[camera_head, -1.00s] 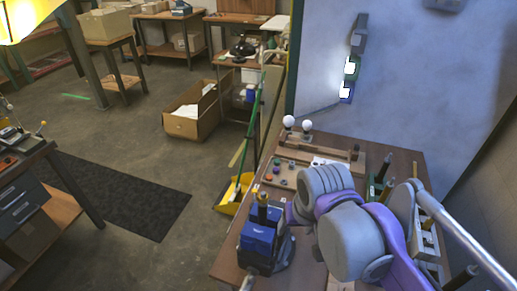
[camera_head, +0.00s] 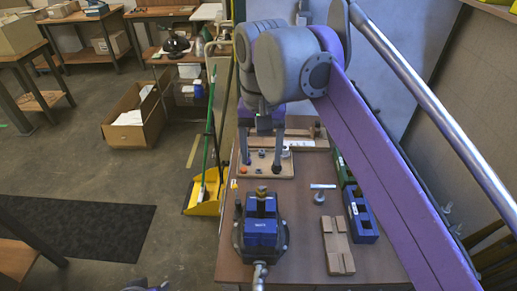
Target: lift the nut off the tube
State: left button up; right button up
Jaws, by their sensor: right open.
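A small brass-coloured piece (camera_head: 262,191), which seems to be the nut on the tube's top end, stands upright in the blue vise (camera_head: 262,232). I cannot tell nut and tube apart at this size. My right gripper (camera_head: 261,160) hangs with its fingers pointing down, open and empty, behind the vise over the parts tray. It is apart from the brass piece, beyond it in the view. My left gripper does not show; only a bit of purple and grey is at the bottom edge.
The wooden tray (camera_head: 284,172) with small parts lies behind the vise. On the right of the table (camera_head: 296,268) are a grey metal piece (camera_head: 320,195), a slotted wooden block (camera_head: 337,247) and a blue holder (camera_head: 362,222). A yellow dustpan (camera_head: 203,200) is on the floor left.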

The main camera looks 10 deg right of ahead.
aim_at(261, 187)
notch_tip(261, 187, down, 10)
jog(key=shift+s+f+b, duration=0.1)
jog(key=shift+f+b, duration=0.05)
jog(key=shift+b, duration=0.3)
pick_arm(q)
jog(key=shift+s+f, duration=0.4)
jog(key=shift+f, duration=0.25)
pick_arm(e)
grip_shut()
jog(key=c, duration=0.8)
grip_release()
grip_shut()
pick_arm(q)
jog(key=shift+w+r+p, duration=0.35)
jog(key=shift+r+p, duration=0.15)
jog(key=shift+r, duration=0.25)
pick_arm(e)
jog(key=shift+r, duration=0.95)
